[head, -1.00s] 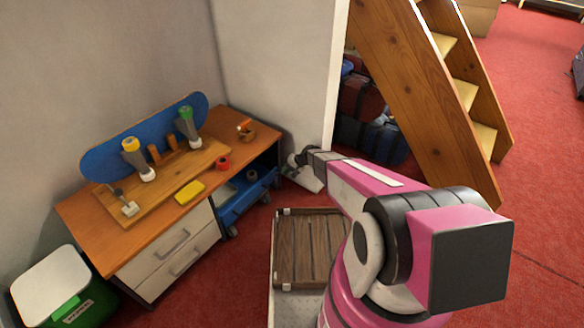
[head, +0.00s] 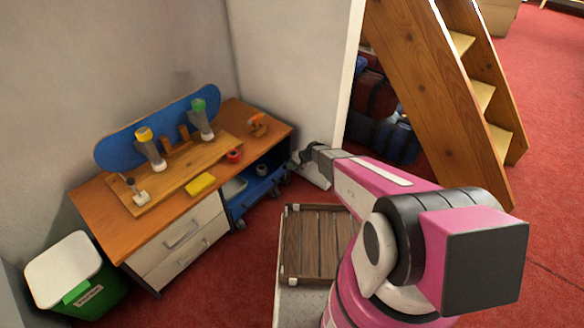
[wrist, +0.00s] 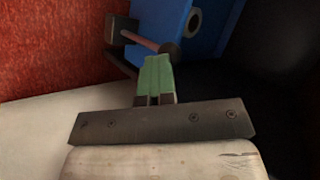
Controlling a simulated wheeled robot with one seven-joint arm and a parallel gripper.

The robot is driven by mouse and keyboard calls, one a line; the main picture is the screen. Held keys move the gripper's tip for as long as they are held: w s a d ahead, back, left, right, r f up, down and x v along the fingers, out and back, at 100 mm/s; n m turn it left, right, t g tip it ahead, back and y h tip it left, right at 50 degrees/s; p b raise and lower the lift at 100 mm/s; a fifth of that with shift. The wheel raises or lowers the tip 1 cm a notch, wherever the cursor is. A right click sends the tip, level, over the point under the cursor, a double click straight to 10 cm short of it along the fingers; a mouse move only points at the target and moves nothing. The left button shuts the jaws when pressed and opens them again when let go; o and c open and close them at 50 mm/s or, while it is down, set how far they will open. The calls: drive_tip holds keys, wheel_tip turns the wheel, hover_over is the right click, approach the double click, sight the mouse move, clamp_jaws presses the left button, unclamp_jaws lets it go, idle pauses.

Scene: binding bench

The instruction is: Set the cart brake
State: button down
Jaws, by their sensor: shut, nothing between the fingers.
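The blue cart (head: 256,189) stands in the open bay under the right end of the bench. It also shows in the wrist view (wrist: 158,22) as a blue wall with a grey ring on it. A reddish bar (wrist: 142,41) with a dark block at one end and a dark round end at the other lies beside that wall. It may be the brake lever. My gripper (wrist: 156,72) is shut and empty. Its green fingertips are just below the bar's round end; whether they touch it I cannot tell. In the head view the fingertips are hard to make out.
The wooden bench (head: 110,228) carries a blue skateboard deck (head: 120,148), two upright tools and a yellow block (head: 201,184). A slatted crate (head: 316,245) is in front of me. A green bin (head: 98,292) stands left, wooden stairs (head: 440,90) right. Red floor lies between.

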drive_tip(key=shift+a, duration=0.3)
